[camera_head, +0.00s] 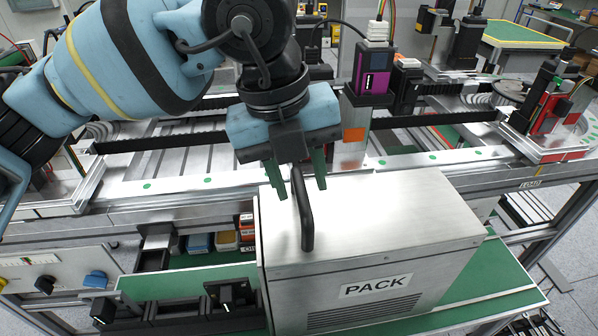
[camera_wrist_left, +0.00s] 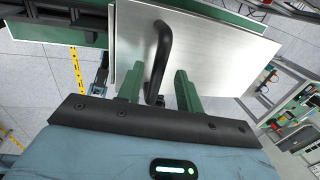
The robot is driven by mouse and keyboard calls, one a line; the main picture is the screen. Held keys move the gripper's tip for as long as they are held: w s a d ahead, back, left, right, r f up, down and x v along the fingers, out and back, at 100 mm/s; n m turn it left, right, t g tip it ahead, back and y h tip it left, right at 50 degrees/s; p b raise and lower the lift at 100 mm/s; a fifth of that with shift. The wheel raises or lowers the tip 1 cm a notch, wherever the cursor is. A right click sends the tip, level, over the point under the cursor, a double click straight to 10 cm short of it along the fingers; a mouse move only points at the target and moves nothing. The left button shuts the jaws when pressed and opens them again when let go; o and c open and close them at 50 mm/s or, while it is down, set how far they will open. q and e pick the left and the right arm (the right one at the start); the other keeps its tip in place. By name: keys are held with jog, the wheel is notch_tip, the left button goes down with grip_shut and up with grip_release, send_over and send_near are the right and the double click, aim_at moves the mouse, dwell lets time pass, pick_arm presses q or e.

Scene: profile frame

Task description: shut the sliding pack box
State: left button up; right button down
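The pack box (camera_head: 400,225) is a brushed-metal case with a "PACK" label on its front and a vented lower side. A black bar handle (camera_head: 306,225) stands up near its left edge. My left gripper (camera_head: 300,193) is above that edge, with its two green fingers apart and the handle between them. In the left wrist view, the handle (camera_wrist_left: 162,50) passes between the spread fingers (camera_wrist_left: 158,82), with gaps visible beside it. The metal face of the box (camera_wrist_left: 210,50) shows there too. Whether a finger touches the handle cannot be told. My right gripper is not in view.
The box rests on a green-topped bench (camera_head: 480,275). A green panel (camera_head: 185,283) and black fittings lie left of it, with small coloured bins (camera_head: 225,240) behind. A conveyor rail (camera_head: 170,187) runs behind the box, with a purple-and-black device (camera_head: 373,72) above it.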

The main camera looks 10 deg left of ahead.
pick_arm(q)
notch_tip(320, 180, up, 8)
jog(key=a, duration=0.1)
jog(key=shift+s+a+f, duration=0.15)
jog(key=shift+s+a, duration=0.15)
dwell(0.5)
